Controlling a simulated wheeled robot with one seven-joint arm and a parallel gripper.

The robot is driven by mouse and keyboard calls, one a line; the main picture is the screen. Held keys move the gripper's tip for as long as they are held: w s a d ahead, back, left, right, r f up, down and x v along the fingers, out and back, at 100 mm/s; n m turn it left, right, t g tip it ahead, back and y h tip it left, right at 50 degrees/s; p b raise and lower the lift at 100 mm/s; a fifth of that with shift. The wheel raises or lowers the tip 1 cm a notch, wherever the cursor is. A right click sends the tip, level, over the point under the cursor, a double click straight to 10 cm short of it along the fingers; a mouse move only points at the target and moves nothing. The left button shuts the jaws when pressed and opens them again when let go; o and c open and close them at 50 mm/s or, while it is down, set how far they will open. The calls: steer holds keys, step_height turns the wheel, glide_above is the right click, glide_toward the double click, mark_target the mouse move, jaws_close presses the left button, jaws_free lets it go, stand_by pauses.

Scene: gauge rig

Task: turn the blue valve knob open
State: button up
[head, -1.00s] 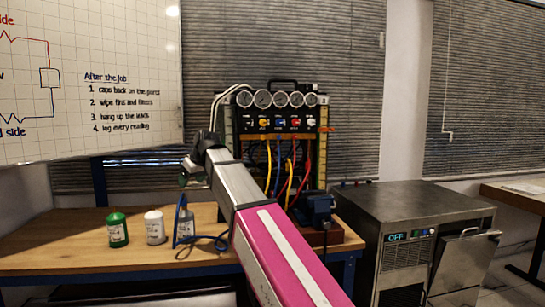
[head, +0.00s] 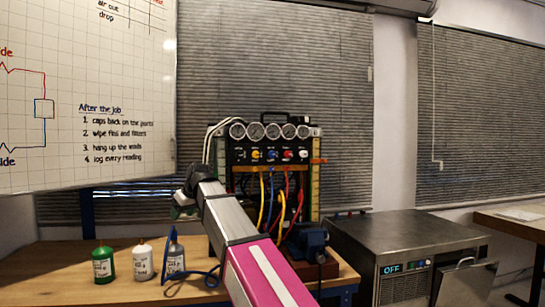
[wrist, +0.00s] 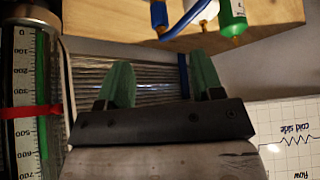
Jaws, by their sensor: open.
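My gripper (head: 180,211) is left of the rig in the head view, mostly hidden behind my wrist and well apart from the knob. In the wrist view my gripper (wrist: 160,78) shows two green fingers spread apart with nothing between them. The knob is not in the wrist view.
A blue vise (head: 308,241) is below the rig. A graduated tube (wrist: 25,85) is close at left in the wrist view.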

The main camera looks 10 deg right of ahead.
steer(key=w+d+r+m+t+y, duration=0.3)
steer(key=d+r+m+t+y, duration=0.15)
steer(key=d+m, duration=0.35)
steer(key=w+d+r+m+t+y, duration=0.35)
steer(key=d+r+m, duration=0.2)
steer(key=m, duration=0.35)
steer(key=m+t+h, duration=1)
steer(key=m+h, duration=0.1)
steer(key=m, duration=1.4)
glide_toward(273, 155)
steer(key=x, duration=1)
steer(key=shift+w+a, duration=0.1)
steer(key=shift+w, duration=0.05)
steer(key=c, duration=0.9)
